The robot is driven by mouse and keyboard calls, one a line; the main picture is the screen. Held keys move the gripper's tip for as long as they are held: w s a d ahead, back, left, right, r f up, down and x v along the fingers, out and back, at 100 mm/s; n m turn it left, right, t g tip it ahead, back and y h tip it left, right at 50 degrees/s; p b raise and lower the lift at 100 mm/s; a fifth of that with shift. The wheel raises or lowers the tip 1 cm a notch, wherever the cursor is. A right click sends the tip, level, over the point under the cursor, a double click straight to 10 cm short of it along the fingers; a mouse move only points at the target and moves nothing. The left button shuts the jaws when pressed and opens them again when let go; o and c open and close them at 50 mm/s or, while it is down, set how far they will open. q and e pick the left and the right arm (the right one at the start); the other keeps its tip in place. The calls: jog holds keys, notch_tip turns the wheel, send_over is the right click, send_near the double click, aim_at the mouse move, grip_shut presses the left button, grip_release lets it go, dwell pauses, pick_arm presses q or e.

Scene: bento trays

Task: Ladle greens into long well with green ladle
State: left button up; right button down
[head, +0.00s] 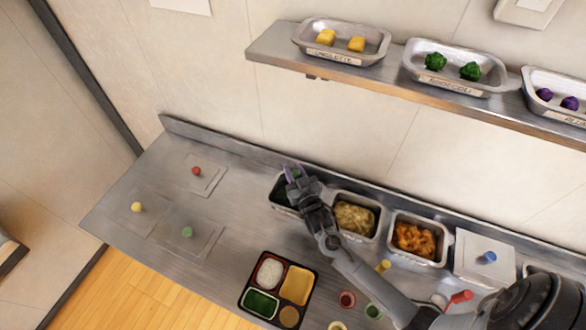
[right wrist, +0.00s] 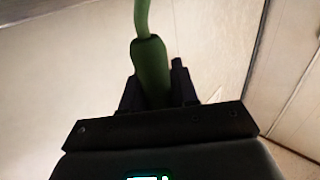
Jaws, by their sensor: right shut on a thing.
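My right gripper (head: 294,176) is over the far-left pan (head: 273,186) in the counter's back row; dark greens show in the pan and the arm covers part of it. In the right wrist view the gripper (right wrist: 158,88) is shut on the green ladle (right wrist: 151,62), by its thick handle. The ladle's bowl is hidden in both views. The black bento tray (head: 243,304) lies at the front of the counter. My left gripper is out of view.
Pans of pale food (head: 355,217) and orange food (head: 414,239) stand right of the greens. Yellow (head: 384,266) and red (head: 460,297) handles and several coloured rings lie near my arm. Clear plates with coloured knobs (head: 187,232) lie left. A shelf (head: 265,49) holds trays above.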

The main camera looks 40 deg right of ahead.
notch_tip(320, 180, up, 10)
jog(key=p, duration=0.8)
jog(key=shift+f, duration=0.15)
